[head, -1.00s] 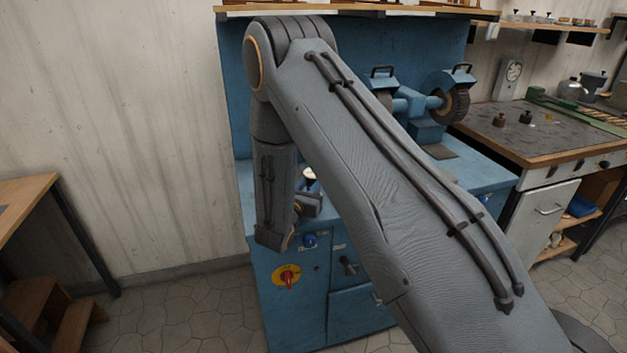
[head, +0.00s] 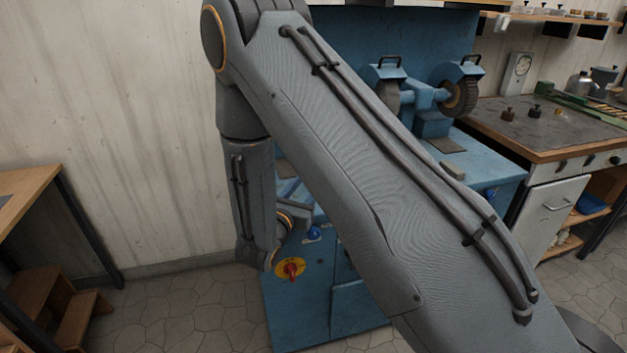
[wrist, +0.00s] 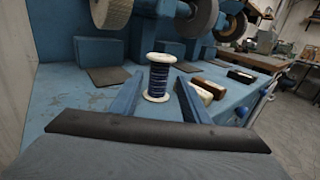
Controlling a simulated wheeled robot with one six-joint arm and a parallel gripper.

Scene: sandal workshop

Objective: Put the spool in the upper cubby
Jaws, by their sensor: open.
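The spool (wrist: 158,78) stands upright on the blue machine bench (wrist: 82,104) in the wrist view. It has pale end discs and dark blue thread. My gripper (wrist: 158,92) is open, with its two blue fingers reaching toward the spool, one on each side in the picture. I cannot tell whether either finger touches it. In the head view my arm covers the spool and most of the gripper. I cannot make out the upper cubby in either current view.
Brown blocks (wrist: 208,88) and a dark block (wrist: 241,76) lie right of the spool. Grinding wheels (head: 460,95) stand at the back of the bench. A worktop (head: 560,130) is at the right. Wooden steps (head: 45,300) and a table (head: 25,190) are at the left.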

